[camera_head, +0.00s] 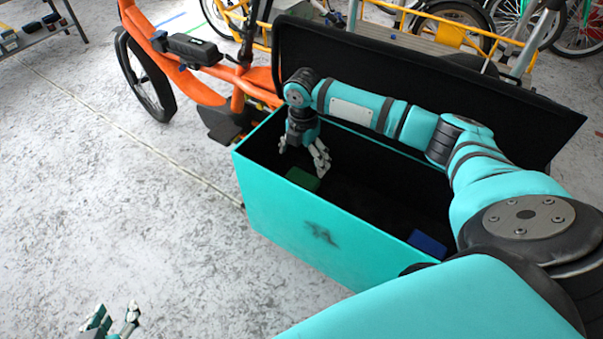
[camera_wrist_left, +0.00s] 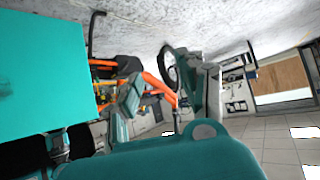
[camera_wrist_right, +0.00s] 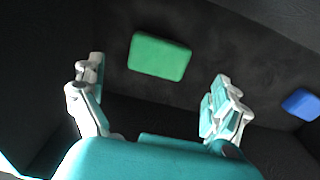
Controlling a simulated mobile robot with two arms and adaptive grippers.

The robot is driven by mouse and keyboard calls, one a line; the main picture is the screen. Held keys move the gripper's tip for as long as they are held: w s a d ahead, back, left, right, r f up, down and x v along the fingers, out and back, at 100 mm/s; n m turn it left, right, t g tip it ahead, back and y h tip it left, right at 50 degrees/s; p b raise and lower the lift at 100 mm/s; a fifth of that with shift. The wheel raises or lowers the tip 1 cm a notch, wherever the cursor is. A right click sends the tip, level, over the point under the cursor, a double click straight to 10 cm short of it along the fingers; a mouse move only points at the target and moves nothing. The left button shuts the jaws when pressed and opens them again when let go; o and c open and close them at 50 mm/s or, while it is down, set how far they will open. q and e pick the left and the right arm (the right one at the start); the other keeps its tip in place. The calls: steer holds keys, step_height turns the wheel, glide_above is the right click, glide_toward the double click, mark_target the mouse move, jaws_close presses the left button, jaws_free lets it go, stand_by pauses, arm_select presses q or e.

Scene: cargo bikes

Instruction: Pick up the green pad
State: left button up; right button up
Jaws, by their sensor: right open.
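The green pad (camera_head: 302,180) lies inside the dark teal-walled cargo box, toward its left end. In the right wrist view the green pad (camera_wrist_right: 160,57) lies flat on the dark floor, beyond the fingertips and between their lines. My right gripper (camera_head: 303,162) points down into the box above the pad. It is open and empty, its two fingers spread wide in the right wrist view (camera_wrist_right: 160,88), apart from the pad. My left gripper (camera_head: 113,317) is low at the left, outside the box, with its fingers apart and nothing between them.
The cargo box (camera_head: 290,228) has its black lid (camera_head: 400,75) raised at the back. A blue pad (camera_head: 428,244) lies at the box's right end; it also shows in the right wrist view (camera_wrist_right: 301,103). An orange bike (camera_head: 190,75) stands behind. The floor at left is clear.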

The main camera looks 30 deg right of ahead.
mark_target(302, 179)
step_height(302, 179, down, 3)
steer(key=shift+r+b, duration=0.15)
steer(key=shift+b, duration=0.25)
steer(key=f, duration=0.1)
steer(key=f+b, duration=0.1)
steer(key=f, duration=0.1)
steer(key=f+b, duration=0.1)
steer(key=shift+s+a+f, duration=0.15)
steer(key=shift+a+f, duration=0.15)
steer(key=shift+f, duration=0.15)
arm_select(q)
steer(key=w+d+r+t+h, duration=0.1)
steer(key=w+r+t, duration=0.1)
steer(key=r+t, duration=0.2)
steer(key=w+d+r+t+h, duration=0.1)
steer(key=w+d+r+t, duration=0.1)
steer(key=r+t, duration=0.3)
step_height(302, 179, up, 4)
steer(key=shift+w+d+r+h, duration=0.1)
steer(key=shift+w+d+h, duration=0.05)
steer(key=shift+w+h, duration=0.3)
arm_select(e)
steer(key=c, duration=0.9)
steer(key=shift+o, duration=0.2)
arm_select(q)
steer(key=shift+w, duration=0.1)
arm_select(e)
steer(key=shift+r, duration=0.2)
